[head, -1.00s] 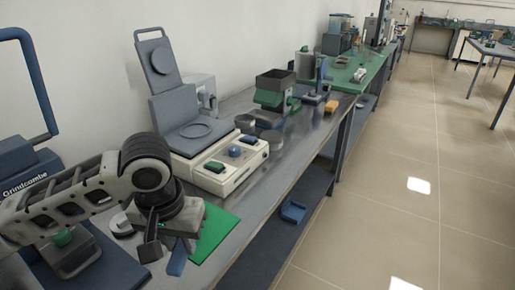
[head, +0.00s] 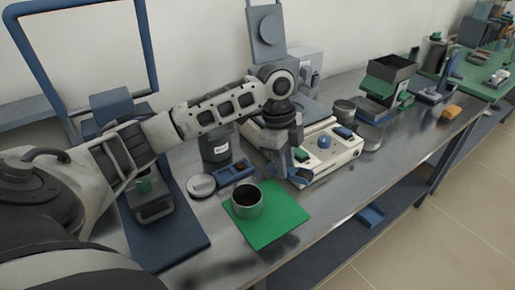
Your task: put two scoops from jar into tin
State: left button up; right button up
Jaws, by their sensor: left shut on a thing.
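A dark jar (head: 216,148) with a white label stands behind the blue tray, close to my left arm. An open grey tin (head: 247,203) with dark contents stands on a green mat (head: 275,225). My left gripper (head: 292,168) is right of the jar and up and right of the tin, in front of the white-based device. My right gripper is not in view.
The white-based device (head: 328,150) with a raised plate stands behind the gripper. Round metal tins (head: 370,136) stand farther right. The bench front right of the mat is clear.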

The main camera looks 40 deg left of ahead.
pick_arm(q)
jog(key=a+f+m+g, duration=0.1)
jog(key=a+m, duration=0.2)
jog(key=m, duration=0.2)
jog(key=a+f+m+g+p, duration=0.1)
jog(key=a+f+m, duration=0.1)
jog(key=m, duration=0.3)
jog(key=a+f+m+g+y, duration=0.1)
jog(key=a+f+m, duration=0.1)
jog(key=m, duration=0.3)
jog(key=shift+w+a+f+m+p, duration=0.1)
jog(key=shift+w+a+m+p, duration=0.1)
jog(key=shift+a, duration=0.25)
jog(key=shift+w+a+f+m+p, duration=0.1)
jog(key=shift+w+a+p, duration=0.05)
jog(key=shift+a, duration=0.3)
jog(key=shift+f, duration=0.1)
jog(key=t, duration=0.1)
jog(key=r+t+y, duration=0.1)
jog(key=shift+s+d+r+t+p, duration=0.1)
jog(key=shift+s+d+t+p, duration=0.05)
jog(key=shift+s+t+p, duration=0.2)
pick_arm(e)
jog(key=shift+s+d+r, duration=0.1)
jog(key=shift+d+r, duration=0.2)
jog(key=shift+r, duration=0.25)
